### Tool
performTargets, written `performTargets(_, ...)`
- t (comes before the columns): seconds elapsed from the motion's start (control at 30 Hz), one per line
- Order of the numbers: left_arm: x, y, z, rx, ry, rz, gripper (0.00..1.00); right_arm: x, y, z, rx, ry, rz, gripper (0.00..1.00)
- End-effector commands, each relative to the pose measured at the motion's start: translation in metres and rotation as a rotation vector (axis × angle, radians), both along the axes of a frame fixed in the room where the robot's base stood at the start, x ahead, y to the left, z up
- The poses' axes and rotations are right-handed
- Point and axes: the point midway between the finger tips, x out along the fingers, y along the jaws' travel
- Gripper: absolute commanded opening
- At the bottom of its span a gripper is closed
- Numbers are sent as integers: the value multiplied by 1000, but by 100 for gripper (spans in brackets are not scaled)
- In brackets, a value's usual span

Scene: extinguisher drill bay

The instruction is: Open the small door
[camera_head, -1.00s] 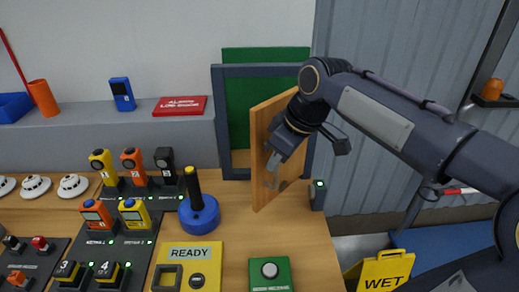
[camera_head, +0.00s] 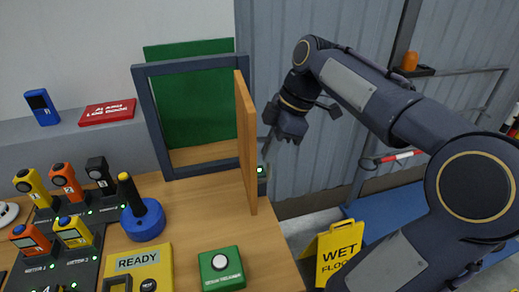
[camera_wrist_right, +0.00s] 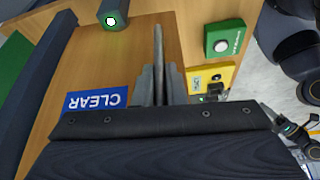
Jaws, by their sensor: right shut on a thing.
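The small wooden door (camera_head: 246,140) stands open at the right side of a dark frame (camera_head: 153,120) on the bench. It juts out toward me, nearly edge-on in the head view. A green panel (camera_head: 200,98) shows through the opening. My right gripper (camera_head: 270,139) is to the right of the door, at its outer face. Its fingers (camera_wrist_right: 159,82) are shut on a thin grey piece, which looks like the door's handle. The grip point is mostly hidden behind the door edge in the head view. My left gripper is not in view.
A small box with a lit lamp (camera_head: 262,176) stands right behind the door. A green button box (camera_head: 221,268), a yellow READY box (camera_head: 140,270) and a blue-based joystick (camera_head: 143,218) stand on the bench. A yellow WET FLOOR sign (camera_head: 338,250) stands beyond its right edge.

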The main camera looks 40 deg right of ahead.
Motion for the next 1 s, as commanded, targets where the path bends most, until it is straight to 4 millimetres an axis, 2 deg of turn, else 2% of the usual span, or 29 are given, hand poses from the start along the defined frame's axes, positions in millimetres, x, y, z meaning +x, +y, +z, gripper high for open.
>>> performTargets(0.57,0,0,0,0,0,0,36,-1,-4,1,2,-2,-2,0)
performTargets(0.6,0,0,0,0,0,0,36,-1,-4,1,2,-2,-1,15)
performTargets(0.73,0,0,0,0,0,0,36,-1,-4,1,3,-1,-1,32)
performTargets(1.0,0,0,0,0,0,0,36,-2,-4,1,2,0,0,33)
